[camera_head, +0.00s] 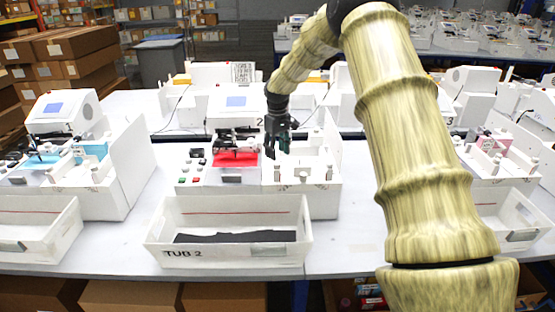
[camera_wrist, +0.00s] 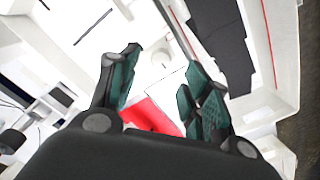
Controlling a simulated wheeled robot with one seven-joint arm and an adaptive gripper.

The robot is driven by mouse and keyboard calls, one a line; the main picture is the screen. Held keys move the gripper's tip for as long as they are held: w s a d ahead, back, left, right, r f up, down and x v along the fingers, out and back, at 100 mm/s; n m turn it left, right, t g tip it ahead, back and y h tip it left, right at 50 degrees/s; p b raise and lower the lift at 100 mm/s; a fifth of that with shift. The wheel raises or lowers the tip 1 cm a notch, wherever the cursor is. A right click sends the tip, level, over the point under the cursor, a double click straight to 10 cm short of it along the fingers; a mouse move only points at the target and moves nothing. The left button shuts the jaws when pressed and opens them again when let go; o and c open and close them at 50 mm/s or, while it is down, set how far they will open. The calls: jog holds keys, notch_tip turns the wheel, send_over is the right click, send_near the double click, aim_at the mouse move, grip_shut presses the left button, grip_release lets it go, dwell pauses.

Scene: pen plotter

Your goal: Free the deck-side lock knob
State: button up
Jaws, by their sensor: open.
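The plotter numbered 2 (camera_head: 318,192) stands on the white table in the middle of the head view, with a red sheet or plate (camera_head: 236,159) on its bed. The red piece (camera_wrist: 150,117) also shows between my fingers in the wrist view. Small white posts (camera_head: 303,177) stand along the front of the white deck; I cannot tell which part is the deck-side lock knob. My gripper (camera_head: 271,152) is above the plotter, at the right edge of the red piece. Its green-padded fingers (camera_wrist: 163,68) are apart with nothing between them. My gripper hides part of the deck.
A white bin marked TUB 2 (camera_head: 166,252) with dark material in it stands in front of the plotter. Small red, green and dark buttons (camera_head: 190,168) sit left of the bed. Similar plotters stand at left (camera_head: 115,175) and right (camera_head: 500,150).

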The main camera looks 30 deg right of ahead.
aim_at(278, 164)
notch_tip(278, 164, up, 7)
jog(key=shift+f, duration=0.15)
jog(key=shift+s+d+f, duration=0.1)
dwell(0.6)
